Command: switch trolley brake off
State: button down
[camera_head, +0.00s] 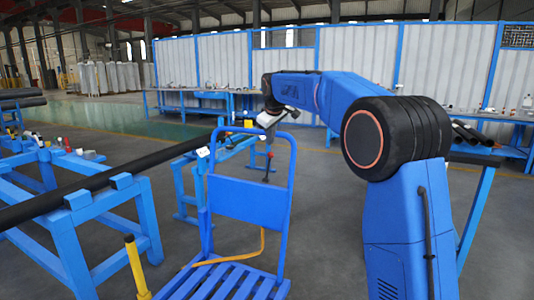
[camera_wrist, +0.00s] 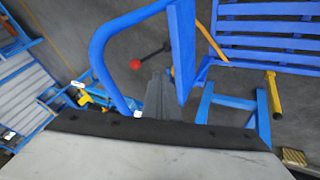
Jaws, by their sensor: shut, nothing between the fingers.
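The blue trolley (camera_head: 248,198) has a tall looped handle frame, a flat back panel and a slatted deck. A thin dark lever with a red knob (camera_head: 270,154) stands at the upper part of the panel. In the wrist view the red knob (camera_wrist: 135,64) sits at the end of a dark rod, beside the blue handle tube. My gripper (camera_head: 270,138) is at the trolley's handle opening, above the lever. In the wrist view my gripper (camera_wrist: 158,82) is shut and empty, just below and right of the knob. I cannot tell whether it touches the lever.
The blue handle tube (camera_wrist: 104,65) and panel edge (camera_wrist: 181,55) are close on both sides of my gripper. A yellow post (camera_head: 137,268) stands left of the trolley. A long dark pipe (camera_head: 110,178) lies on blue stands at left. Open grey floor lies behind.

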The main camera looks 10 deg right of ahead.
jog(key=shift+n, duration=0.3)
jog(key=w, duration=0.1)
jog(key=w+a, duration=0.1)
jog(key=w, duration=0.2)
jog(key=shift+w+a+f, duration=0.15)
jog(key=shift+w+f, duration=0.05)
jog(key=shift+f, duration=0.15)
jog(key=shift+f, duration=0.1)
jog(key=w+d+f, duration=0.3)
jog(key=w+f, duration=0.5)
jog(key=f, duration=0.1)
jog(key=shift+w, duration=0.25)
